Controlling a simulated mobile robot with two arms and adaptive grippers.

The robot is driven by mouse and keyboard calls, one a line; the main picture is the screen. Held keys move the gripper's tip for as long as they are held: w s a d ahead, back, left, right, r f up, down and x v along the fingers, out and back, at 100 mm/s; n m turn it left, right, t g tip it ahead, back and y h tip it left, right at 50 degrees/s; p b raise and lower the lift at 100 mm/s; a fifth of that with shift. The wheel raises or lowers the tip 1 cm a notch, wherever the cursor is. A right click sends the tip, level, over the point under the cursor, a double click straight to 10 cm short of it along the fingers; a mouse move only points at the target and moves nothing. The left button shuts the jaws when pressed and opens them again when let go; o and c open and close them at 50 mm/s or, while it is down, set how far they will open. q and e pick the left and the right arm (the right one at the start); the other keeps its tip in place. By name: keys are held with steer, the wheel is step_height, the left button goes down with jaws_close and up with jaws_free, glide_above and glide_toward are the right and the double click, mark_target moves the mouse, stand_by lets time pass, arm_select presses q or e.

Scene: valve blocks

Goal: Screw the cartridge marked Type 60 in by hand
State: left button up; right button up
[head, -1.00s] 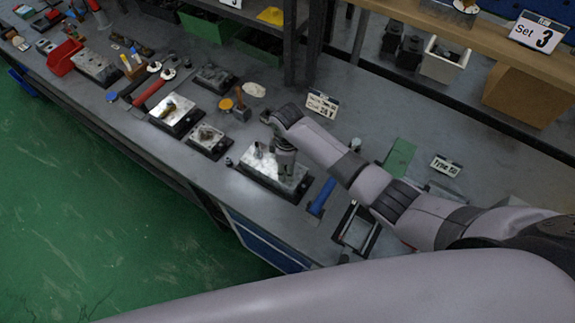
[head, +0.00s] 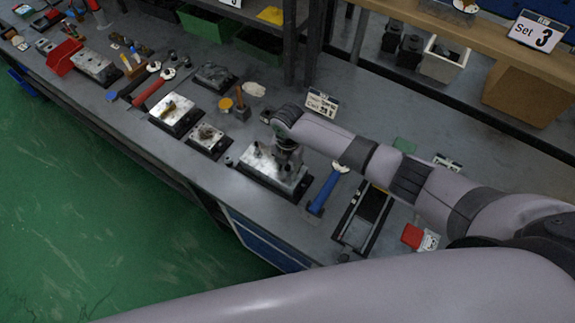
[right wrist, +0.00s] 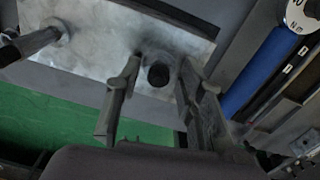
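The valve block (head: 256,182), a bright metal plate on a dark base, sits near the front edge of the bench. My right gripper (head: 284,152) is over the block's right part. In the right wrist view the gripper (right wrist: 162,92) has its two fingers apart, one on each side of a dark round spot (right wrist: 158,75) on the plate (right wrist: 90,55). I cannot tell if that spot is a bore or a cartridge top. A grey cylindrical part (right wrist: 35,42) stands out from the plate at the left. My left gripper is not in view.
A blue-handled torque wrench (head: 323,194) lies right of the block, beside a dark tray (head: 365,215). A red item (head: 412,236) lies farther right. Smaller blocks (head: 208,139) stand to the left. A small sign (head: 322,102) stands behind my wrist.

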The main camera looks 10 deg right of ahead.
steer(key=shift+n, duration=1.1)
steer(key=shift+w, duration=0.2)
steer(key=shift+c, duration=0.5)
jaws_close()
steer(key=m, duration=0.5)
steer(key=shift+s+a, duration=0.1)
steer(key=m, duration=0.5)
steer(key=shift+o, duration=1.7)
jaws_free()
